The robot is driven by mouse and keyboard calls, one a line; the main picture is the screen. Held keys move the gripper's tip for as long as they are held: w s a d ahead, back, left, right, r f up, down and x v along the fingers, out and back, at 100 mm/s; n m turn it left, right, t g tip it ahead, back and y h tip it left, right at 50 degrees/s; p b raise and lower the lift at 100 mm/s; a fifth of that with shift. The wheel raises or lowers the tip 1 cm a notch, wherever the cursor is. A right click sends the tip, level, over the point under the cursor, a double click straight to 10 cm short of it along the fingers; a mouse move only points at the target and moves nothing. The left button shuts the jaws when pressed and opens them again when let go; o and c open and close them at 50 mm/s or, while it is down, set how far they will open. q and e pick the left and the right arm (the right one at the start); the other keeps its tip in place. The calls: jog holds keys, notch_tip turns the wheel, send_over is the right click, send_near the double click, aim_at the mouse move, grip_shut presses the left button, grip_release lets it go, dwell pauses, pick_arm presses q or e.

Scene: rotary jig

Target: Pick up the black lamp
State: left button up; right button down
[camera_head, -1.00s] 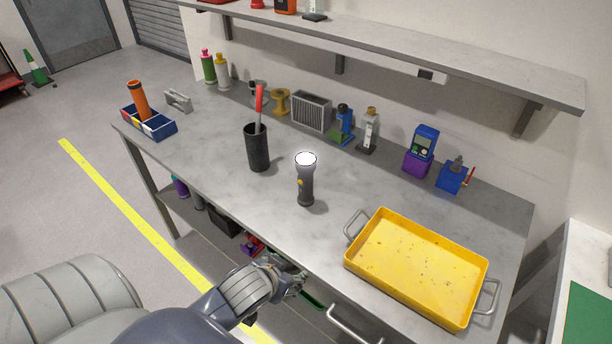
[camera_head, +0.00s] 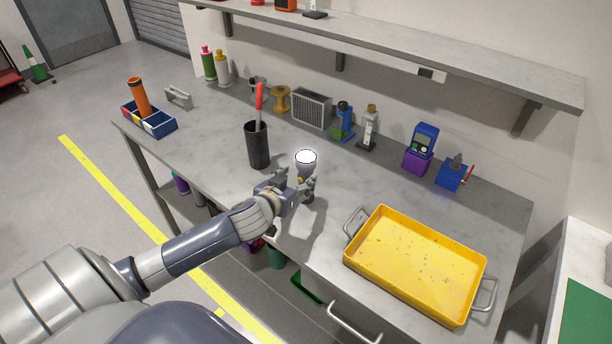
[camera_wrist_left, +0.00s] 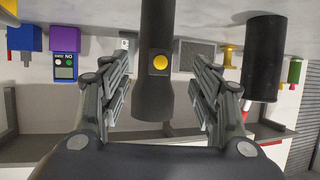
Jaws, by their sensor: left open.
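The black lamp (camera_head: 306,161), a torch with a bright white lens on top, stands upright on the grey workbench. My right gripper is not in view.
A black cup (camera_head: 257,146) with a red-handled tool stands just left of the lamp. A yellow tray (camera_head: 416,266) with metal handles lies to the right. A grey vented box (camera_head: 312,108) and other small items line the back, below a shelf (camera_head: 420,66).

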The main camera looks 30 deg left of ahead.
aim_at(302, 180)
pick_arm(q)
jog(key=shift+d+f+p+x, duration=0.1)
jog(key=shift+f+p+x, duration=0.1)
jog(key=shift+x, duration=0.75)
jog(key=shift+d+f+p+x, duration=0.15)
jog(key=shift+p+x, duration=0.1)
jog(key=shift+x, duration=0.7)
jog(key=shift+d+f+p+x, duration=0.1)
jog(key=shift+p+x, duration=0.1)
jog(key=shift+x, duration=0.75)
jog(key=shift+s+r, duration=0.1)
jog(key=c, duration=1.2)
